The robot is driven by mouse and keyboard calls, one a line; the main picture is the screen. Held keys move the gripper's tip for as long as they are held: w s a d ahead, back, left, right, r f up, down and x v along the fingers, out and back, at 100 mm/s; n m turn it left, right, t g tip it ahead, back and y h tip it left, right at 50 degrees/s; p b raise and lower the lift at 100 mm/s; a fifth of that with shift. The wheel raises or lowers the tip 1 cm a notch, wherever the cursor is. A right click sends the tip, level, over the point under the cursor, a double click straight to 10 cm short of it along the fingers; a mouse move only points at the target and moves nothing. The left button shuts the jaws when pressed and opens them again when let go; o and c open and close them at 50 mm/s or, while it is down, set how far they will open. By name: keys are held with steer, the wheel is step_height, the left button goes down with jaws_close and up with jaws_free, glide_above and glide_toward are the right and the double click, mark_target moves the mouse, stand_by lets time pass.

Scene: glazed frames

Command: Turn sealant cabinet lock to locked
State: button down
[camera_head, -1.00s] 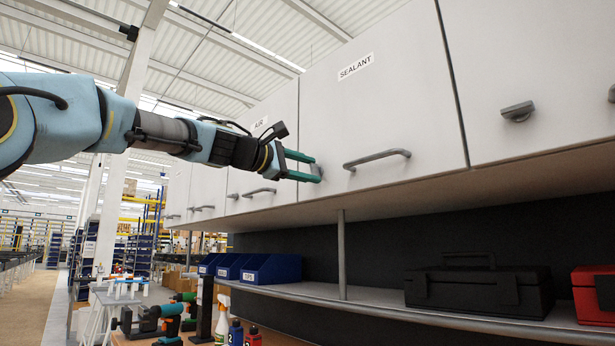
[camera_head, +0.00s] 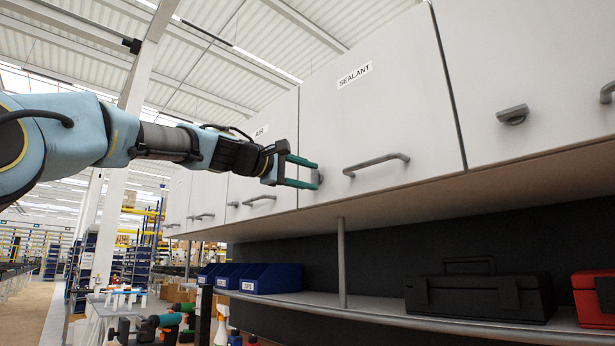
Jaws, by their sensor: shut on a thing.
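The sealant cabinet (camera_head: 383,113) is a closed white wall cabinet door labelled SEALANT (camera_head: 354,75), with a grey bar handle (camera_head: 376,164). Its lock (camera_head: 317,177) is a small grey knob at the door's lower left, partly hidden by the fingers. My gripper (camera_head: 314,175) reaches in from the left with two green fingers, one above the other, shut on the lock. The exact angle of the lock is hard to make out behind the fingers.
The AIR cabinet (camera_head: 262,160) adjoins on the left. Another cabinet door with a grey lock (camera_head: 512,115) is on the right. Below, a shelf holds blue bins (camera_head: 272,272), a black toolbox (camera_head: 480,290) and a red case (camera_head: 594,297).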

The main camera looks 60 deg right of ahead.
steer(key=shift+c, duration=1.4)
jaws_free()
steer(key=b+v, duration=0.5)
steer(key=v, duration=0.5)
steer(key=shift+a+b, duration=0.35)
steer(key=shift+a, duration=0.05)
steer(key=shift+w, duration=0.1)
